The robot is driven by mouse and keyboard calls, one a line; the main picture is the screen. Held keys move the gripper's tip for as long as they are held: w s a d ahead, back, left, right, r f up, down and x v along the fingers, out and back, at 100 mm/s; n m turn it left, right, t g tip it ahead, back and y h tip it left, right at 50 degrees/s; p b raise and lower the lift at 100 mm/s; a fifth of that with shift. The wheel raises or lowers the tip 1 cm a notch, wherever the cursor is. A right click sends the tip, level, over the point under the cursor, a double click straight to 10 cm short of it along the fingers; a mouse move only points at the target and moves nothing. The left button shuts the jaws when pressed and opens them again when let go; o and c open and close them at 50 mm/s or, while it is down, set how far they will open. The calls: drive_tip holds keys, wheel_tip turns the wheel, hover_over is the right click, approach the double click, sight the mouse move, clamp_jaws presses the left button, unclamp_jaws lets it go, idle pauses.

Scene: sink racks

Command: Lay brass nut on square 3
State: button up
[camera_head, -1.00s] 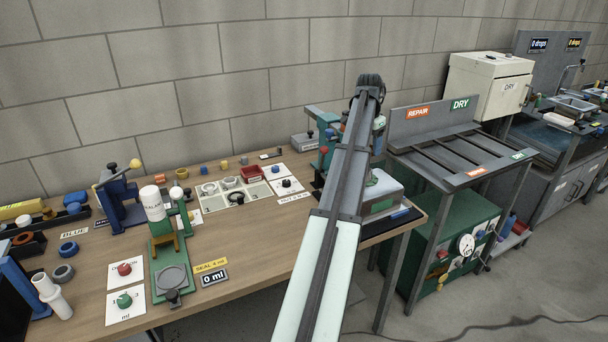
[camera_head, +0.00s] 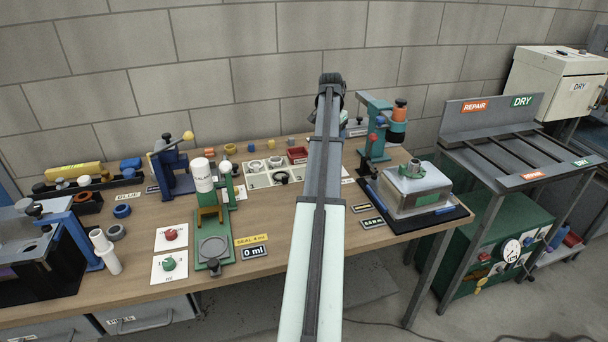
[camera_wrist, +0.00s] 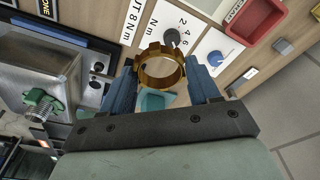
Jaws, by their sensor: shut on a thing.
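In the wrist view a brass nut (camera_wrist: 160,83), a golden ring with a notched rim, is held between the two blue fingers of my gripper (camera_wrist: 160,63). The gripper is shut on it, above the bench. In the head view my arm hides the gripper and nut. A white tray with square cells (camera_head: 258,182) lies on the bench left of my arm, with rings in some cells.
A green press (camera_head: 372,140) stands right of my arm, beside a grey metal block (camera_head: 415,190) on a black mat. A blue press (camera_head: 172,172) and a green stand with a white bottle (camera_head: 203,176) are left. A red bin (camera_wrist: 254,20) shows in the wrist view.

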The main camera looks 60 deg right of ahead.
drive_tip(key=n, duration=0.2)
hover_over(304, 173)
wheel_tip(304, 173, down, 4)
drive_tip(key=r, duration=0.1)
drive_tip(key=f, duration=0.1)
drive_tip(key=shift+a+f, duration=0.2)
drive_tip(key=shift+f, duration=4.65)
drive_tip(key=shift+f, duration=0.15)
drive_tip(key=o, duration=1.1)
drive_tip(key=r, duration=0.4)
drive_tip(key=a+r, duration=0.1)
drive_tip(key=r, duration=0.7)
drive_tip(key=shift+a+r, duration=0.1)
drive_tip(key=shift+a, duration=0.3)
